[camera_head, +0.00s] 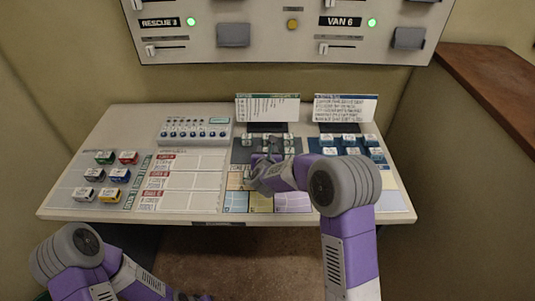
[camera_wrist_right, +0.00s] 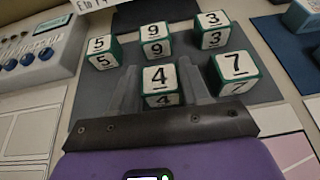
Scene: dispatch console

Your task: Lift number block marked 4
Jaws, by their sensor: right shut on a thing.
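The number block marked 4 (camera_wrist_right: 160,82) is a white cube with green edges, seen in the right wrist view. It sits between the two fingers of my right gripper (camera_wrist_right: 160,88), which are shut on it, one on each side. In the head view my right gripper (camera_head: 262,172) is over the dark block pad, and the 4 block is hard to make out there. Whether the block touches the pad (camera_wrist_right: 262,88) is unclear. My left gripper (camera_head: 184,296) barely shows at the bottom edge of the head view, its fingers cut off.
Blocks marked 5 (camera_wrist_right: 103,52), 9 (camera_wrist_right: 155,42), 3 (camera_wrist_right: 211,30) and 7 (camera_wrist_right: 234,72) stand close around the held block, with 7 just right of the right finger. A button panel (camera_head: 194,131) stands left on the desk. Two upright cards (camera_head: 268,107) stand behind.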

